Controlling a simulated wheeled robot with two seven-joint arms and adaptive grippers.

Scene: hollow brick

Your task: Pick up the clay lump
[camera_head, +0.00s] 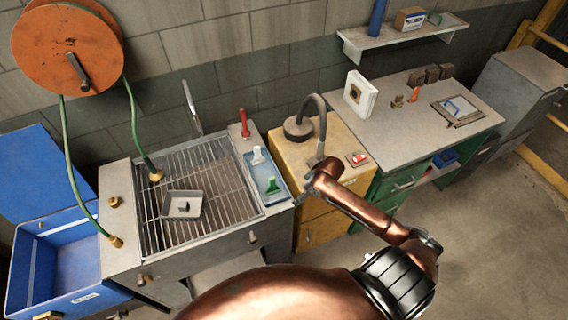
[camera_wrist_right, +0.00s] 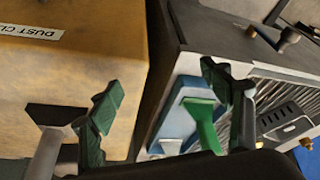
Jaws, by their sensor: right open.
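I cannot pick out the clay lump for certain. A small dark piece (camera_head: 184,207) lies in a shallow grey tray (camera_head: 168,211) on the sink grate, and it may be the lump. My right gripper (camera_head: 303,194) is beside the yellow cabinet, right of the grate and apart from the grey tray. My left gripper is not in view.
The metal grate (camera_head: 222,187) has a blue tray (camera_head: 265,169) with a green-handled tool (camera_head: 272,186) at its right. A yellow cabinet (camera_head: 283,155) carries a curved hose. A green bench (camera_head: 390,130) holds small items. Blue bins (camera_head: 55,255) stand left.

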